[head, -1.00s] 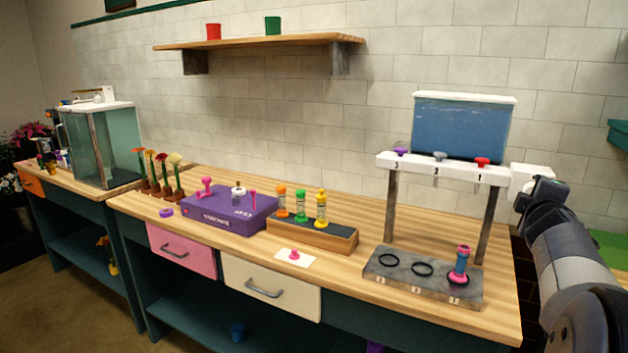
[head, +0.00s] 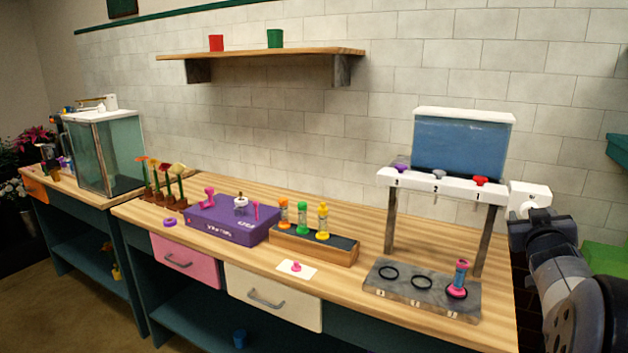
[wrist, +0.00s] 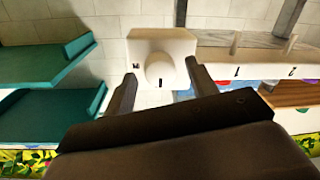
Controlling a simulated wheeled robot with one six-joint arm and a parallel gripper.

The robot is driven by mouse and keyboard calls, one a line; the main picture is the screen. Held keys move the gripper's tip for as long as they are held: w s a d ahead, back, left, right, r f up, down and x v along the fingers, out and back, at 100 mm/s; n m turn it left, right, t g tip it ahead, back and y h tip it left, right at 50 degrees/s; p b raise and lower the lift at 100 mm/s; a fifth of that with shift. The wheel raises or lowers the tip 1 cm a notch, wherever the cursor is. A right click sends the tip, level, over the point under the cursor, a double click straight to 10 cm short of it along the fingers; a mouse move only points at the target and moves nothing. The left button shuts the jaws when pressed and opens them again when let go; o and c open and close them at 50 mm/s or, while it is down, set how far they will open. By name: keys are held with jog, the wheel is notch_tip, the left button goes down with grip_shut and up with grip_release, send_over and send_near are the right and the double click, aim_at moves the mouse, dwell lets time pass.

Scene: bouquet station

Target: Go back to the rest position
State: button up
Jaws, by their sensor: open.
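My gripper (wrist: 163,92) shows in the wrist view with its two dark fingers apart and nothing between them. A white box with a round knob (wrist: 160,68) lies beyond the fingertips; I cannot tell how close they are. In the head view my arm comes in at the right edge, and my gripper (head: 530,222) is in front of the white box (head: 530,193), at the right end of the dispenser stand. The fingertips are hard to make out there.
The dispenser stand (head: 440,186) with its blue tank (head: 462,145) is left of my gripper. A pink tube (head: 460,276) stands on the grey base plate (head: 412,302). A purple box (head: 225,224) and wooden holder (head: 310,246) sit further left. Teal shelves (wrist: 40,60) are left in the wrist view.

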jog(key=m+p, duration=0.1)
jog(key=m, duration=0.4)
jog(key=shift+f, duration=0.1)
dwell(0.4)
